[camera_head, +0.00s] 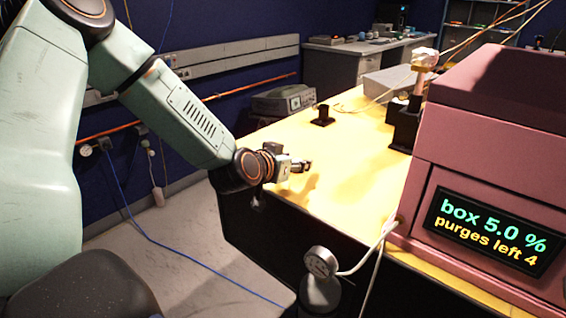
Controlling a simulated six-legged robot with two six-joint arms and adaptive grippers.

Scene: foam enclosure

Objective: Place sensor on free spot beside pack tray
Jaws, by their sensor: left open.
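My left gripper (300,167) reaches in from the left over the near left edge of the yellow table (345,185). It is small and side-on here, open, with nothing visible between its fingers. A small dark block on a flat base (322,115) stands on the table beyond the gripper, apart from it. I cannot tell whether this block is the sensor. I cannot make out a pack tray with certainty. My right gripper is not in view.
A pink box (480,150) with a lit display (492,230) fills the table's right side. A dark stand (405,125) is beside it. The table's middle is clear.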

